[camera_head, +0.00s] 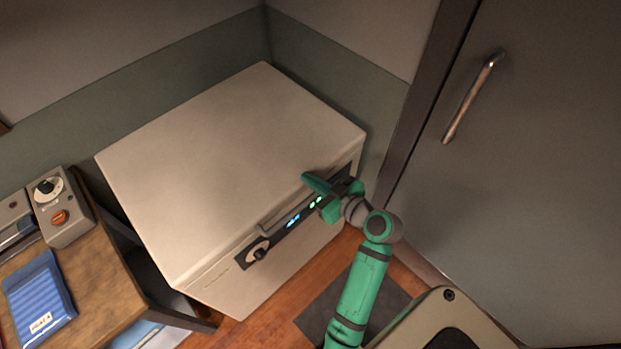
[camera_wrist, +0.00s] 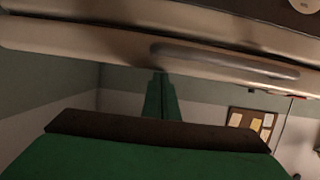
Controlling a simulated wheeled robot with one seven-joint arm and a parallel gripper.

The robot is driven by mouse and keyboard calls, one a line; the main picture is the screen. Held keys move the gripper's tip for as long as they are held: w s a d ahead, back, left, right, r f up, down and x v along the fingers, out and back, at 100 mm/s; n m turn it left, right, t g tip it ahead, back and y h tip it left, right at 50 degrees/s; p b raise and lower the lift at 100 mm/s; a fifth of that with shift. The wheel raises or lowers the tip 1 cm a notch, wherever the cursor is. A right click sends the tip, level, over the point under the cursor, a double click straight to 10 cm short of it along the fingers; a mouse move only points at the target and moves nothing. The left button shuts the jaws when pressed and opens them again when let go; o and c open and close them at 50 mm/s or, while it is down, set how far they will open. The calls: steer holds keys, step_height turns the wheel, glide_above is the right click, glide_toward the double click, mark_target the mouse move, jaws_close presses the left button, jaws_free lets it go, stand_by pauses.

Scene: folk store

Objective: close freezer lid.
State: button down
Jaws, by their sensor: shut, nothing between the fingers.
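The white chest freezer (camera_head: 215,230) stands in the corner, with a dark control strip and lit display on its front. Its lid (camera_head: 230,140) lies flat over the top in the head view, and I see no clear gap under it. My gripper (camera_head: 308,180) is green and shut, with nothing between its fingers. It is at the lid's front edge, right of the lid handle (camera_head: 285,215). In the wrist view my gripper (camera_wrist: 160,80) points at the pale freezer edge, near the long handle (camera_wrist: 225,60). I cannot tell whether it touches the lid.
A wooden table (camera_head: 110,270) at the left holds a grey control box (camera_head: 62,205) and a blue packet (camera_head: 38,295). A grey door (camera_head: 530,180) with a metal handle (camera_head: 473,98) stands at the right. A dark mat (camera_head: 315,310) lies on the wooden floor.

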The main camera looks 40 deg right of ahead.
steer(key=shift+s+f+g, duration=0.2)
steer(key=shift+f+g, duration=0.1)
steer(key=shift+f, duration=0.7)
step_height(320, 180, up, 5)
steer(key=v, duration=1)
